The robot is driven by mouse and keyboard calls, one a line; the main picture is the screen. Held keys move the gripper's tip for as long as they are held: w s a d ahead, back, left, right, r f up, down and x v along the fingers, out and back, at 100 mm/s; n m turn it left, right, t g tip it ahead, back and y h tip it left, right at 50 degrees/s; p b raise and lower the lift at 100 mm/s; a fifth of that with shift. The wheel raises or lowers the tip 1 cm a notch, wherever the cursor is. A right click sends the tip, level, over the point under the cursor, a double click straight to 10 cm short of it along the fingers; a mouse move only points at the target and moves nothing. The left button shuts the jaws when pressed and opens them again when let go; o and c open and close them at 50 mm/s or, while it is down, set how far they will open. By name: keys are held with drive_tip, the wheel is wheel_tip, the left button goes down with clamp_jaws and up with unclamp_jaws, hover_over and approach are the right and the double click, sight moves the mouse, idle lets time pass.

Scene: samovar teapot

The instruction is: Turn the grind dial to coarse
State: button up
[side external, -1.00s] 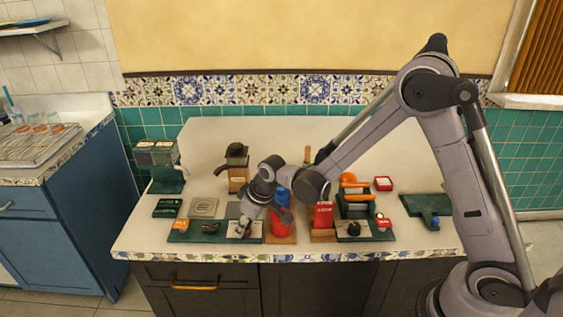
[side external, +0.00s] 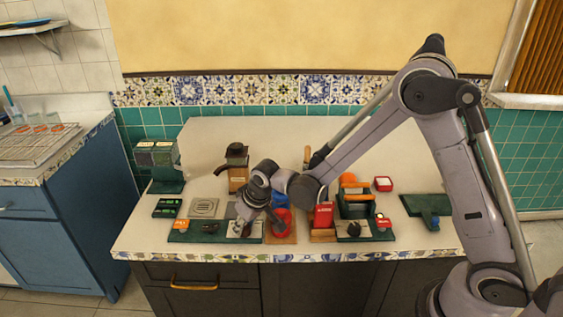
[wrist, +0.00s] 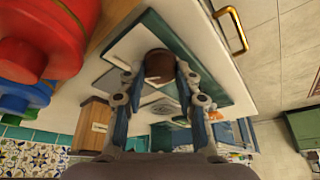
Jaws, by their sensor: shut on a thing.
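The grind dial shows in the wrist view as a round dark brown knob (wrist: 159,64). It stands on a pale plate (wrist: 125,52) fixed to a dark green board (wrist: 205,62). My gripper (wrist: 160,76) is shut on the knob, with one finger on each side. In the side external view my gripper (side external: 243,229) points down at the front of the counter, over the pale plate. There the hand and fingers mostly hide the knob. I cannot read the dial's setting from these frames.
A red canister (side external: 282,222) and a blue one (side external: 279,196) stand close to the right of my gripper. A brown grinder-like box (side external: 238,175) stands behind it. A red packet (side external: 323,215) and a green caddy (side external: 355,206) are further right. The counter's front edge is close.

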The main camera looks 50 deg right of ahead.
drive_tip(key=o, duration=1.1)
drive_tip(key=shift+o, duration=0.2)
drive_tip(key=v, duration=1.2)
